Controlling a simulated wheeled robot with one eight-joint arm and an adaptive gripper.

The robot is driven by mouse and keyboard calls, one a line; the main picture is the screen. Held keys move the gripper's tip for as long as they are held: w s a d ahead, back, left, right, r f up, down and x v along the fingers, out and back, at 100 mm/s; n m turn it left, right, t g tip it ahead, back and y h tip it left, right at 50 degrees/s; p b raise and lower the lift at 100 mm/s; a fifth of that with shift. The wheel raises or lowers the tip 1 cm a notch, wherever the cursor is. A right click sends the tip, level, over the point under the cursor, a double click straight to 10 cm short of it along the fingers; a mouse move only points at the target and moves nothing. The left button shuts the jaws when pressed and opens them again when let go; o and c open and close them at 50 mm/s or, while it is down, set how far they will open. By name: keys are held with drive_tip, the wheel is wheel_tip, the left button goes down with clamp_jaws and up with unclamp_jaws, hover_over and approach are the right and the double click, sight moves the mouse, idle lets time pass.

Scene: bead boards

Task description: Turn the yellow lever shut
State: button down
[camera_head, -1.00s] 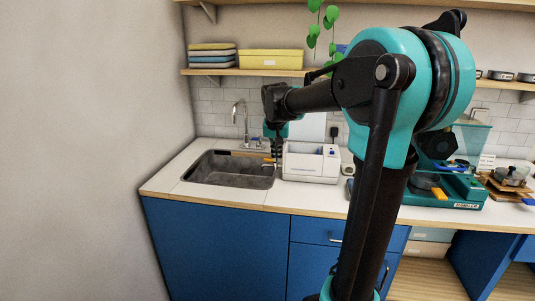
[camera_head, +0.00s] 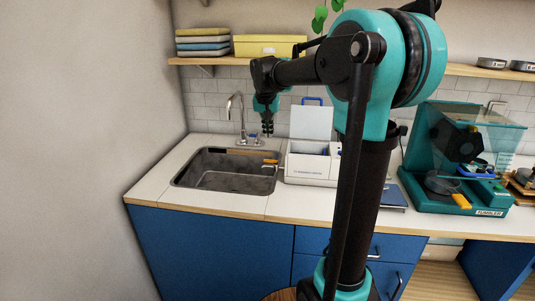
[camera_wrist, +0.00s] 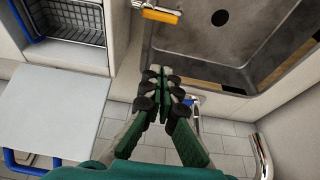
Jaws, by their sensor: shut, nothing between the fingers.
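The yellow-orange lever (camera_head: 270,161) is at the right rim of the sink (camera_head: 188,184) in the head view. In the wrist view the lever (camera_wrist: 161,15) shows near the top edge as a short bar lying roughly crosswise, with a metal fitting beside it. My gripper (camera_head: 267,132) is above the counter behind the sink, higher than the lever and apart from it. In the wrist view my gripper (camera_wrist: 165,72) has its dark fingers together with nothing between them. The lever's mount is only partly visible.
A chrome faucet (camera_head: 238,110) stands behind the sink. A white box (camera_head: 310,166) with a raised lid and a wire basket (camera_wrist: 75,20) inside is right of the sink. A teal tumbler machine (camera_head: 480,195) stands farther right, with its own orange handle.

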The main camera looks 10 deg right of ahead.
sight(271, 161)
wheel_tip(271, 161, down, 9)
drive_tip(key=shift+s+f, duration=0.2)
drive_tip(key=shift+s, duration=0.2)
idle(0.5)
